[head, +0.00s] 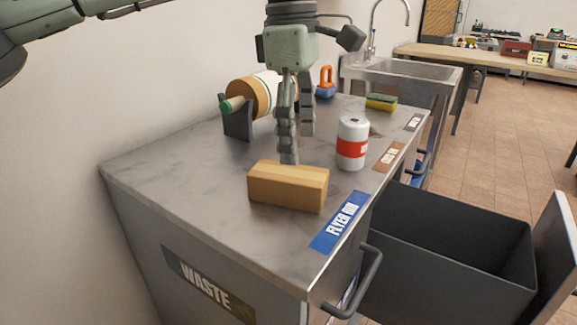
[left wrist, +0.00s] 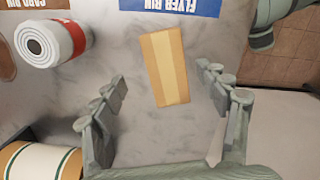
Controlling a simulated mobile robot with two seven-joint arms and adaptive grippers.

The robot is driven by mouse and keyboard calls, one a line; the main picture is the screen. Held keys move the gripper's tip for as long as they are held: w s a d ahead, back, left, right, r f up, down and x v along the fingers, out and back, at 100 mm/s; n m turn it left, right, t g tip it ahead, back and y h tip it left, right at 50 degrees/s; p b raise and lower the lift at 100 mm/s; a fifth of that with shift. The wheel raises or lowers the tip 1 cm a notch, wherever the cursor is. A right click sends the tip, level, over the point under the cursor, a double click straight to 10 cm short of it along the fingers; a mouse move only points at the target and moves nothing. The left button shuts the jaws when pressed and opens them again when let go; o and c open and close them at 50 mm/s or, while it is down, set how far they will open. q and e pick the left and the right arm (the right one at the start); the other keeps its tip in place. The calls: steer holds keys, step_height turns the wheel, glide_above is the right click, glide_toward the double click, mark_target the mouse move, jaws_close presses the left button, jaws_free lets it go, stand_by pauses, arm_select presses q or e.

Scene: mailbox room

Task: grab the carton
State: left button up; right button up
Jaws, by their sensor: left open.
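The carton (head: 288,187) is a tan-brown rectangular box lying on the grey metal counter (head: 190,178). It also shows in the left wrist view (left wrist: 165,68), upright in the picture, its lower end reaching toward the space between my fingertips. My left gripper (head: 298,145) is open and empty, pointing down just behind the carton in the head view. Its two fingers are spread wide in the left wrist view (left wrist: 162,85), wider than the carton. I cannot tell exactly how high the fingertips are above the counter. My right gripper is not in view.
A white can with a red band (head: 352,144) stands right of the carton. A roll on a dark stand (head: 250,98), an orange-and-blue item (head: 325,84) and a sponge (head: 381,102) sit farther back. An open grey drawer bin (head: 450,235) juts out at right. The counter's left front is clear.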

mark_target(288, 171)
arm_select(q)
steer(key=shift+w+a+f+y, duration=0.2)
steer(key=shift+a+f+y, duration=0.35)
steer(key=shift+a, duration=0.3)
steer(key=f, duration=0.5)
steer(key=shift+s+f, duration=0.2)
steer(key=shift+s, duration=0.2)
steer(key=shift+d+f, duration=0.1)
steer(key=shift+f, duration=0.4)
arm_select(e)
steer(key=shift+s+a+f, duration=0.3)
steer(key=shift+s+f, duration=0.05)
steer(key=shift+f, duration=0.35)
arm_select(q)
steer(key=shift+c, duration=1.2)
steer(key=c, duration=1)
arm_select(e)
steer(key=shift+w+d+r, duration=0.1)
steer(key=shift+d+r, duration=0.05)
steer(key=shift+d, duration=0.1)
arm_select(q)
steer(key=shift+w+r, duration=0.1)
steer(key=shift+r, duration=0.1)
